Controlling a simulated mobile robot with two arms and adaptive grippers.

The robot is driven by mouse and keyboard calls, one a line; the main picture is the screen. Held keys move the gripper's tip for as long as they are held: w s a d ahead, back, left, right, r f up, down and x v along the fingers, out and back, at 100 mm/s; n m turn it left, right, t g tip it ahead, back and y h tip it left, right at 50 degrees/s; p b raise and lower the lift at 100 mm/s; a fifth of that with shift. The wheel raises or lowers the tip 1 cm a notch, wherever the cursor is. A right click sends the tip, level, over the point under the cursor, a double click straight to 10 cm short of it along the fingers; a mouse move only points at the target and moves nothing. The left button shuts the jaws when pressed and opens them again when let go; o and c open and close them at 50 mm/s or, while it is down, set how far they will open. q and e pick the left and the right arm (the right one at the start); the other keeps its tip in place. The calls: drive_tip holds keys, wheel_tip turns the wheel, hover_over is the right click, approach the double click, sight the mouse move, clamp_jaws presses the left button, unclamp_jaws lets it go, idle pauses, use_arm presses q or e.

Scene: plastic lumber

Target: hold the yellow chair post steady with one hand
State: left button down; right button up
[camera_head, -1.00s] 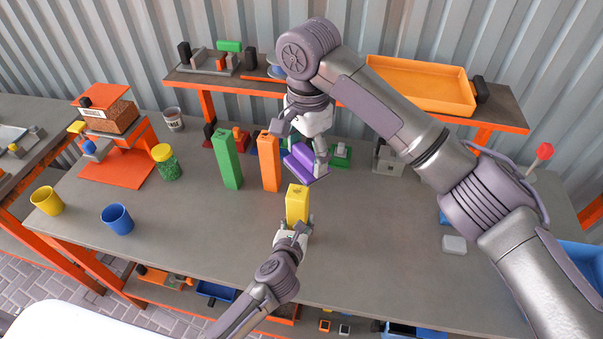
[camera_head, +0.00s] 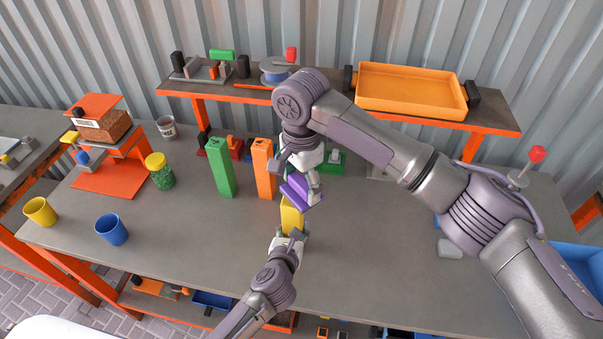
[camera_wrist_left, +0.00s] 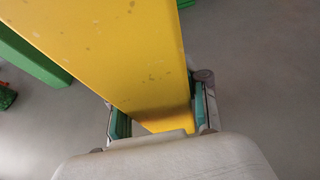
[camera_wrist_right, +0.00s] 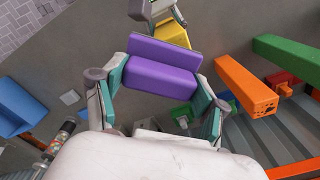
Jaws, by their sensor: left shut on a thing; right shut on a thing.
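The yellow post (camera_head: 291,217) stands upright on the grey table, its upper part partly hidden by the purple piece. My left gripper (camera_head: 289,236) is shut on it low down; in the left wrist view the yellow post (camera_wrist_left: 130,55) runs between the two fingers (camera_wrist_left: 160,115). My right gripper (camera_head: 303,181) is shut on a purple piece (camera_head: 295,194), which also fills the space between its fingers in the right wrist view (camera_wrist_right: 162,70). The purple piece is at the top of the yellow post; I cannot tell whether they touch.
A green post (camera_head: 222,168) and an orange post (camera_head: 264,168) stand just left of the purple piece. A blue cup (camera_head: 114,229), a yellow cup (camera_head: 40,211) and a green jar (camera_head: 160,171) stand further left. An orange tray (camera_head: 411,89) sits on the rear shelf.

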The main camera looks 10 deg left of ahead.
sight(285, 189)
drive_tip(key=shift+f, duration=0.65)
drive_tip(key=shift+a+f, duration=0.2)
drive_tip(key=shift+a, duration=0.1)
drive_tip(key=shift+c, duration=0.5)
drive_tip(key=shift+a, duration=1.8)
drive_tip(key=shift+d+f, duration=0.15)
drive_tip(key=shift+d, duration=2)
drive_tip(key=shift+r, duration=4.2)
drive_tip(key=shift+a, duration=0.1)
use_arm(q)
drive_tip(key=shift+c, duration=2.4)
unclamp_jaws()
